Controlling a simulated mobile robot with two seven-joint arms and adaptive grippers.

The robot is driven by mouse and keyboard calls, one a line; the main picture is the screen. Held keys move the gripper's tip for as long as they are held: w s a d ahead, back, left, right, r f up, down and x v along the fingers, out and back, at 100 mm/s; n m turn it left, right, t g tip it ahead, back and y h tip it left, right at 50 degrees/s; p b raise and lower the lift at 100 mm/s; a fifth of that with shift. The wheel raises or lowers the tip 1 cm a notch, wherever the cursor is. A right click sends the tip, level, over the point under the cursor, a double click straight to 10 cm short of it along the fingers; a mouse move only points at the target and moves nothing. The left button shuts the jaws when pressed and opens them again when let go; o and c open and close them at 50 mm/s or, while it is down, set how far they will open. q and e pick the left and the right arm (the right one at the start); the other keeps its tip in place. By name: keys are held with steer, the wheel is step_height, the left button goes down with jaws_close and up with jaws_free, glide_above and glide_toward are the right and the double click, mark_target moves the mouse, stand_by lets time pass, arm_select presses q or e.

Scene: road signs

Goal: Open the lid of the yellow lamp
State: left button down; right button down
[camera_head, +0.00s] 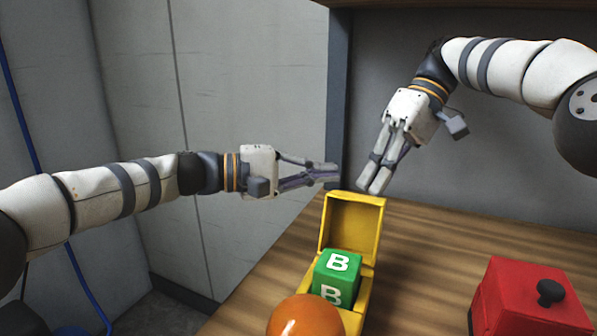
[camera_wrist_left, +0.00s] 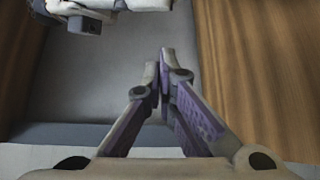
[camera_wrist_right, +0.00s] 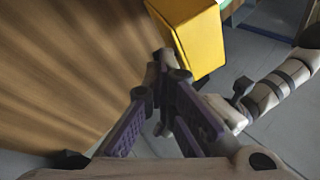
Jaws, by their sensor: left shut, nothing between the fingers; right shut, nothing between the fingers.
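The yellow lamp is a yellow box (camera_head: 365,298) on the wooden table, with an orange dome (camera_head: 305,318) at its near end. Its yellow lid (camera_head: 352,226) stands upright at the far end, and a green block marked B (camera_head: 337,278) shows inside. My left gripper (camera_head: 335,173) is shut and empty, just above and left of the lid's top edge. My right gripper (camera_head: 372,190) is shut and empty, just above and behind the lid. In the right wrist view the yellow lid (camera_wrist_right: 192,40) is beyond the fingertips; whether they touch it is unclear.
A red box (camera_head: 525,300) with a black knob stands on the table (camera_head: 440,240) at the right. The wood between it and the yellow box is clear. A grey back panel (camera_head: 500,160) rises behind the table, with a dark upright edge (camera_head: 339,100) at its left.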

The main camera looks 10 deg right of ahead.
arm_select(q)
steer(key=s, duration=0.3)
steer(key=shift+s+d+r, duration=0.1)
steer(key=shift+d+r, duration=0.05)
steer(key=shift+d, duration=0.1)
arm_select(e)
steer(key=c, duration=2.3)
jaws_free()
steer(key=o, duration=0.8)
steer(key=shift+o, duration=0.2)
